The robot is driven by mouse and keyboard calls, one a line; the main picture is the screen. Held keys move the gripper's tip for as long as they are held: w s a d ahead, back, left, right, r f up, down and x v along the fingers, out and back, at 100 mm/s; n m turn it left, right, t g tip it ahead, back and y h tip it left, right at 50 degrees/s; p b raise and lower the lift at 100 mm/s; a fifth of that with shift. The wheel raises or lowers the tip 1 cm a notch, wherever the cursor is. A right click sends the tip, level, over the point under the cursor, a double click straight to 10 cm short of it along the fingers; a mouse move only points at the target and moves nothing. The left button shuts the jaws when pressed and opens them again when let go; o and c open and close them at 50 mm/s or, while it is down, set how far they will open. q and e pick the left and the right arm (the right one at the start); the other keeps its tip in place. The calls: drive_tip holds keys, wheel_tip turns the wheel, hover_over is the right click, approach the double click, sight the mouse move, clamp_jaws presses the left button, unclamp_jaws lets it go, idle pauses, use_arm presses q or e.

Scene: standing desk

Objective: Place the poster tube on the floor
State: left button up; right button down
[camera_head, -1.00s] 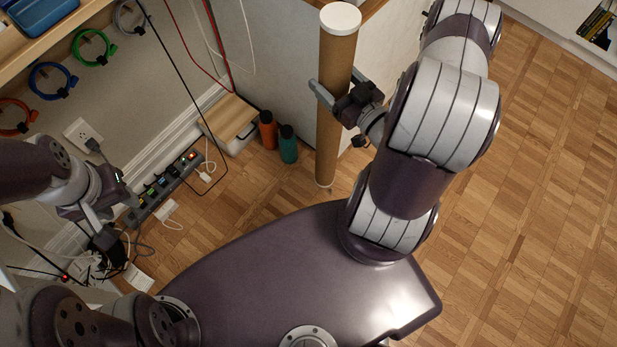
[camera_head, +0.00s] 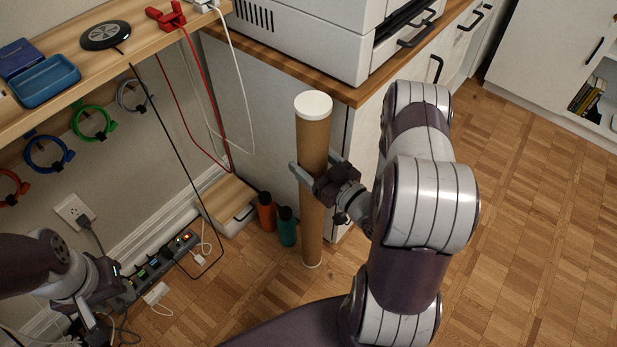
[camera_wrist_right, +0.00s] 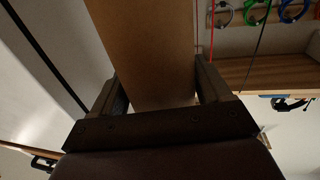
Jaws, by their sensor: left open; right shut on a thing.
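The poster tube (camera_head: 314,150) is a brown cardboard cylinder with white end caps, held nearly upright in the head view. My right gripper (camera_head: 316,170) is shut around its middle, with a finger on either side. In the right wrist view the tube (camera_wrist_right: 146,50) runs between the two fingers of the right gripper (camera_wrist_right: 163,92). The tube's lower cap shows against the parquet floor (camera_head: 520,200); I cannot tell whether it touches the floor. My left gripper (camera_head: 100,325) is open at the lower left, partly cut off by the frame edge, and away from the tube.
A white cabinet (camera_head: 255,95) with a wooden top and a printer (camera_head: 300,35) stands right behind the tube. Orange (camera_head: 266,212) and teal (camera_head: 287,226) bottles stand just left of it. A power strip (camera_head: 160,265) and cables lie at left. Floor at right is clear.

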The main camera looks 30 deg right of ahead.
drive_tip(key=f+b, duration=0.1)
drive_tip(key=f, duration=0.1)
drive_tip(key=w+f+b, duration=0.1)
drive_tip(key=f, duration=0.1)
drive_tip(key=shift+w+a+f+b, duration=0.1)
drive_tip(key=shift+a+f+b, duration=0.1)
drive_tip(key=shift+f+b, duration=0.15)
unclamp_jaws()
drive_tip(key=shift+f, duration=0.1)
drive_tip(key=p+v, duration=0.2)
drive_tip(key=v, duration=1)
drive_tip(key=shift+p, duration=0.35)
